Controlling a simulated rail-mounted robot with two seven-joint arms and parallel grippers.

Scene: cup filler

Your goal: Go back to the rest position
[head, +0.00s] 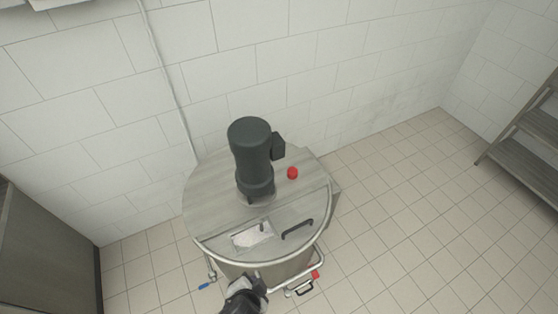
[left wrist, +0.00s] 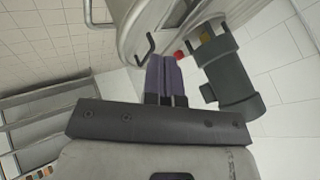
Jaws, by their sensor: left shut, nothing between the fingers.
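My left gripper (head: 259,283) shows at the bottom middle of the head view, at the front rim of a round metal vat (head: 215,185). In the left wrist view its two purple-grey fingers (left wrist: 166,62) are together with nothing between them. The vat also fills the upper middle of the left wrist view (left wrist: 135,22). I cannot tell whether the fingers touch the vat. My right gripper is not in view.
A dark motor (head: 251,155) stands on the vat's lid, beside a red knob (head: 292,173). The lid has a black handle (head: 297,229) and a pale hatch (head: 252,236). A shelf rack (head: 525,150) stands at the right. Tiled floor (head: 400,220) is free between.

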